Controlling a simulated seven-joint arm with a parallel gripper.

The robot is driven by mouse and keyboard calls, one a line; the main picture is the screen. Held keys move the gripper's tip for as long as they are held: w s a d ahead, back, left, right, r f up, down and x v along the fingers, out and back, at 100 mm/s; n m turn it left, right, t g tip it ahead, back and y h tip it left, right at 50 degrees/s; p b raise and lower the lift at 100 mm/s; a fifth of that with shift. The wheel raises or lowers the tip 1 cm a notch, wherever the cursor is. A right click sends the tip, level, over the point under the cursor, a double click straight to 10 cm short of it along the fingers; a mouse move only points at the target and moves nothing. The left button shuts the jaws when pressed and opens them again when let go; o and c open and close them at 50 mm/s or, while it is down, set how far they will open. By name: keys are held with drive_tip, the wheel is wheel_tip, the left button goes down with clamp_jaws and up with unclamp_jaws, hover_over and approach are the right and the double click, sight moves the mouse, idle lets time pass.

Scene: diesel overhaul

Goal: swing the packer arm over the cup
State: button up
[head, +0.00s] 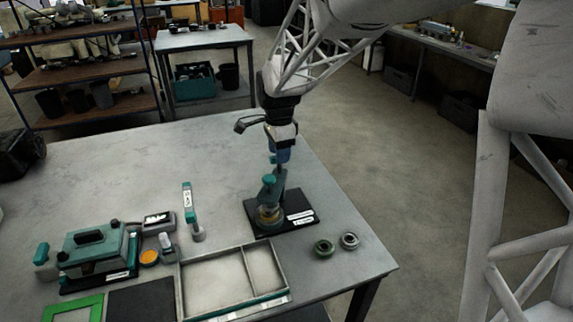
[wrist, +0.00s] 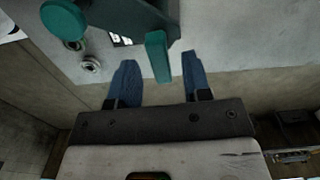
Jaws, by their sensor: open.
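The packer stands on a black base (head: 305,216) near the right edge of the table, with a teal arm and knob (head: 269,180) above an amber cup (head: 268,216). My gripper (head: 279,158) points down just behind and above the packer arm. In the wrist view my gripper (wrist: 158,72) is open, its blue fingers on either side of a teal upright tab (wrist: 157,57). Gaps show between the tab and both fingers. The packer's round teal knob (wrist: 63,20) is at the upper left there. The cup is hidden in the wrist view.
Two small rings, one green (head: 323,248) and one grey (head: 349,240), lie right of the base. A divided tray (head: 233,312) is in front. A teal-handled tool (head: 188,200) stands to the left, beyond it a teal device (head: 95,248). The table's back area is clear.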

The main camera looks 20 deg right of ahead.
drive_tip(key=shift+r, duration=2.25)
drive_tip(key=shift+r, duration=0.1)
drive_tip(key=shift+r+m, duration=1)
drive_tip(key=shift+r, duration=0.15)
drive_tip(key=shift+f, duration=0.2)
drive_tip(key=shift+f, duration=2.2)
drive_tip(key=shift+n, duration=1)
drive_tip(key=shift+f, duration=1.6)
